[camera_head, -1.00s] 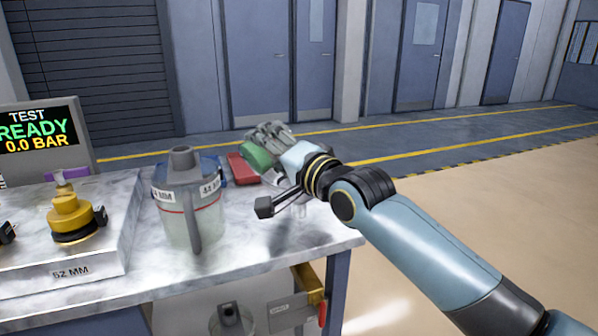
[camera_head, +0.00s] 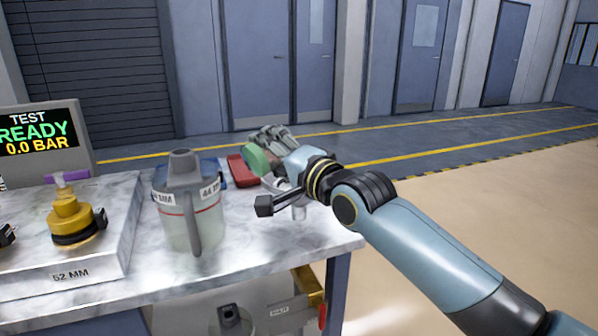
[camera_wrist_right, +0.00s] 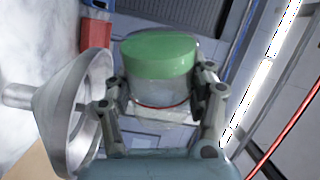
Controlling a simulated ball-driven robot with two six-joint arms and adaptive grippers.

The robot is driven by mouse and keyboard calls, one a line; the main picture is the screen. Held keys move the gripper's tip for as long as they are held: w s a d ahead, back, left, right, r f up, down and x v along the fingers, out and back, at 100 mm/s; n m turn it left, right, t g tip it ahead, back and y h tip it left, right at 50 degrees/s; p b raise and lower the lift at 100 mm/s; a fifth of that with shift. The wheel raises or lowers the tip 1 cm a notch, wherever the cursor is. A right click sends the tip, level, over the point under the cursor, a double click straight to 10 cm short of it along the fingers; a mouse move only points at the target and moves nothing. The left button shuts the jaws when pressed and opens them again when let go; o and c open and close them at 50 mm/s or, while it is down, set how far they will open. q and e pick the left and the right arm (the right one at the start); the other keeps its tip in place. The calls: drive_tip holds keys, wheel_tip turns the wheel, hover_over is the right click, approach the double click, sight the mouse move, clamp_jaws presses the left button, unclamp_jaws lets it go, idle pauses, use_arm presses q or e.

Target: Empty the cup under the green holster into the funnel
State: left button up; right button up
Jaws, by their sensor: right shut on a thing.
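My right gripper (camera_head: 275,148) is shut on a clear cup with a green end, above the back right of the bench. The cup's green end (camera_head: 257,159) faces left in the head view. In the right wrist view the cup (camera_wrist_right: 160,92) sits between the two fingers (camera_wrist_right: 162,105), with a thin red line around its clear wall. A metal funnel (camera_wrist_right: 78,115) with a wide mouth is close beside the cup, at left in that view. My wrist mostly hides the funnel in the head view. The green holster cannot be made out. My left gripper is out of view.
A clear jug (camera_head: 207,222) with a grey handle stands left of my gripper. A red object (camera_head: 240,171) lies behind it. A yellow fitting (camera_head: 74,216) and a test display (camera_head: 38,135) are at left. The bench's right edge is close to my forearm.

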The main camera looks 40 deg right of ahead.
drive_tip(key=shift+d+r+m+p, duration=0.35)
drive_tip(key=shift+d+m+p, duration=0.3)
drive_tip(key=shift+p, duration=0.65)
drive_tip(key=shift+d+f+m+p, duration=0.15)
drive_tip(key=shift+f+m+p, duration=0.35)
drive_tip(key=shift+m, duration=0.45)
